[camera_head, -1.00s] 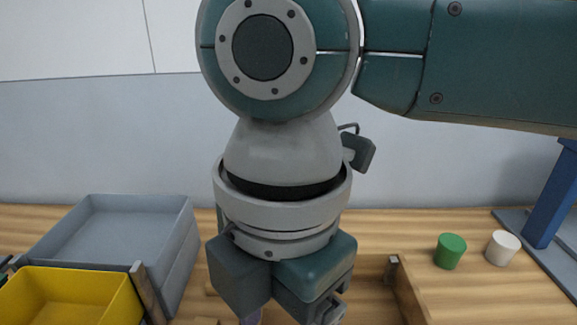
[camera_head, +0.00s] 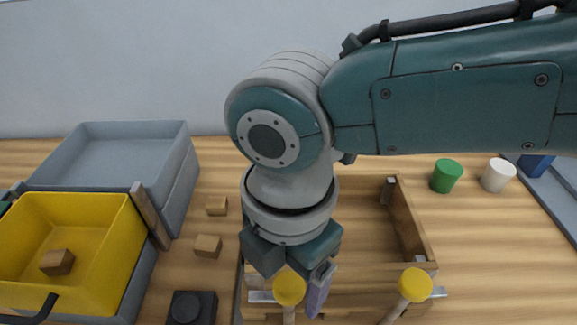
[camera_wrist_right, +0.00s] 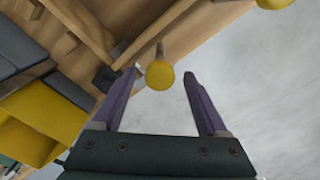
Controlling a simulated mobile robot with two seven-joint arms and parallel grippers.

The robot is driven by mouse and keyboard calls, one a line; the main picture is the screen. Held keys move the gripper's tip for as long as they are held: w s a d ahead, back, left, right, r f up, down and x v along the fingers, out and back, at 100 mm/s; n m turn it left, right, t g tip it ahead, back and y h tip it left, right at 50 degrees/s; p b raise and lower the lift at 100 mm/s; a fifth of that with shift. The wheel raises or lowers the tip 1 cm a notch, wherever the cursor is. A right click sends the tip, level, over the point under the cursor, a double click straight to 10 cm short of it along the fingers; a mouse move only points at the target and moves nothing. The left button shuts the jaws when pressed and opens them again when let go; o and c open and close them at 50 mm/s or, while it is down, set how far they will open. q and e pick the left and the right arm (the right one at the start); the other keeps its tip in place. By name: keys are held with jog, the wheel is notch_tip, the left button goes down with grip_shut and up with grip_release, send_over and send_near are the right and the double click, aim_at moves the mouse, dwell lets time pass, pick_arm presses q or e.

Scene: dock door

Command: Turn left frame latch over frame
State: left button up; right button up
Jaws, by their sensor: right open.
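A wooden frame (camera_head: 412,228) lies on the table. Two yellow-knobbed latches stand at its near side: the left latch (camera_head: 289,288) and the right latch (camera_head: 415,285). A metal strip (camera_head: 262,296) shows beside the left one. My right gripper (camera_head: 305,292) points down at the left latch, its purple finger just right of the knob. In the right wrist view, my open gripper (camera_wrist_right: 158,84) has the left latch's knob (camera_wrist_right: 160,75) between its fingertips, nearer the left finger; contact cannot be told. My left gripper is not in view.
A yellow bin (camera_head: 112,235) holding a wooden block (camera_head: 57,262) and a grey bin (camera_head: 125,155) stand at left. Small wooden blocks (camera_head: 207,246) and a black block (camera_head: 193,307) lie left of the frame. Green (camera_head: 446,176) and white (camera_head: 498,175) cylinders stand at right.

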grip_shut()
dwell(0.5)
jog(key=shift+m, duration=0.3)
jog(key=m+p, duration=0.1)
jog(key=m, duration=0.2)
jog(key=shift+r+m+p, duration=0.1)
jog(key=shift+m+p, duration=0.2)
jog(key=shift+p, duration=0.05)
jog(key=m+p, duration=0.2)
jog(key=m, duration=0.3)
jog(key=shift+s, duration=0.1)
jog(key=m+p, duration=0.1)
jog(key=m, duration=0.4)
jog(key=shift+m+p, duration=0.65)
jog(key=shift+m, duration=1.15)
